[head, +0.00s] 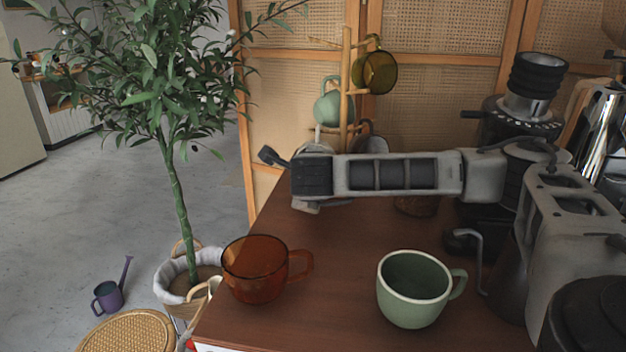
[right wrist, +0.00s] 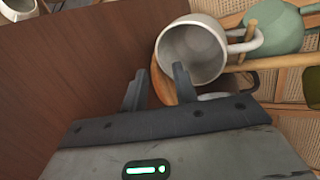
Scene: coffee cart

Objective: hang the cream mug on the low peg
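The cream mug (right wrist: 192,52) is at the wooden mug tree (head: 345,85), its open mouth facing the right wrist camera. Its handle is at a wooden peg (right wrist: 250,30), which appears to pass through the handle loop. In the head view only a pale part of the cream mug (head: 312,147) shows behind my gripper. My right gripper (right wrist: 160,74) is open. Its two fingers stand apart with nothing between them, just short of the mug; one finger overlaps the rim in the picture, and contact cannot be told. My left gripper is not in view.
A green mug (head: 327,106) and an olive glass mug (head: 376,72) hang higher on the tree. An amber glass mug (head: 255,270) and a green cup (head: 411,290) stand on the brown cart top (head: 340,250). A grinder (head: 530,95) stands at the right.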

